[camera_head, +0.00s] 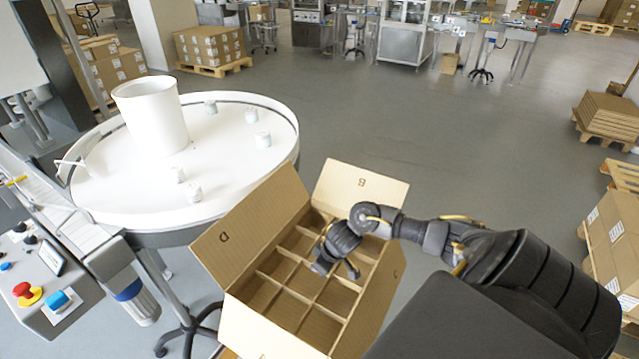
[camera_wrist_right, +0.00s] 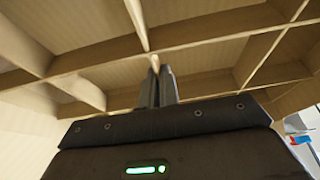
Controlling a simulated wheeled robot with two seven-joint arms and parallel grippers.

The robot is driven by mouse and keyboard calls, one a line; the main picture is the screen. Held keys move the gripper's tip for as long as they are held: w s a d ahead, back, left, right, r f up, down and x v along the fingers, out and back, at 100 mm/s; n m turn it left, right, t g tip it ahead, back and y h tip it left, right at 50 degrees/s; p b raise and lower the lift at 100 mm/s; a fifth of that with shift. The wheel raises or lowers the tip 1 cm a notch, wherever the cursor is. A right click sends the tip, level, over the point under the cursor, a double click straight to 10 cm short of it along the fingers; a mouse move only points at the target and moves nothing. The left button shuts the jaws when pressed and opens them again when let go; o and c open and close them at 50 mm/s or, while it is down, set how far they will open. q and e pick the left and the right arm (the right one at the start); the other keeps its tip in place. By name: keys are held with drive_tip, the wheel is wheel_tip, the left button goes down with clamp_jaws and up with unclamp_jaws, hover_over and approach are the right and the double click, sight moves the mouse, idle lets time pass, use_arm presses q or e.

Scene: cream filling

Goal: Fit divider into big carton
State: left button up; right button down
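The big carton (camera_head: 243,236) stands open in the lower middle of the head view, with its flaps spread outward. The cardboard divider (camera_head: 296,262) sits inside its walls and forms a grid of cells. Whether it rests fully on the carton's bottom I cannot tell. My right gripper (camera_head: 338,268) reaches down over the divider's middle. In the right wrist view, the gripper's two fingers (camera_wrist_right: 158,84) are close together, with a thin wall of the divider (camera_wrist_right: 100,61) running between them. They appear shut on it. My left gripper is not in view.
A round white table (camera_head: 235,170) with a white bin (camera_head: 152,113) and several small jars stands left of the carton. A control panel (camera_head: 40,275) is at the far left. Pallets with cartons (camera_head: 618,235) stand at the right. Open floor lies behind the carton.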

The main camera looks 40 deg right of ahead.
drive_tip(key=shift+f+b, duration=0.75)
drive_tip(key=shift+f, duration=0.8)
drive_tip(key=c, duration=1.6)
unclamp_jaws()
drive_tip(key=shift+o, duration=0.2)
drive_tip(key=shift+r, duration=0.1)
drive_tip(key=p+v, duration=0.1)
drive_tip(key=v, duration=0.9)
drive_tip(key=shift+s+r+p, duration=0.2)
drive_tip(key=shift+r+p, duration=0.1)
drive_tip(key=shift+p, duration=0.1)
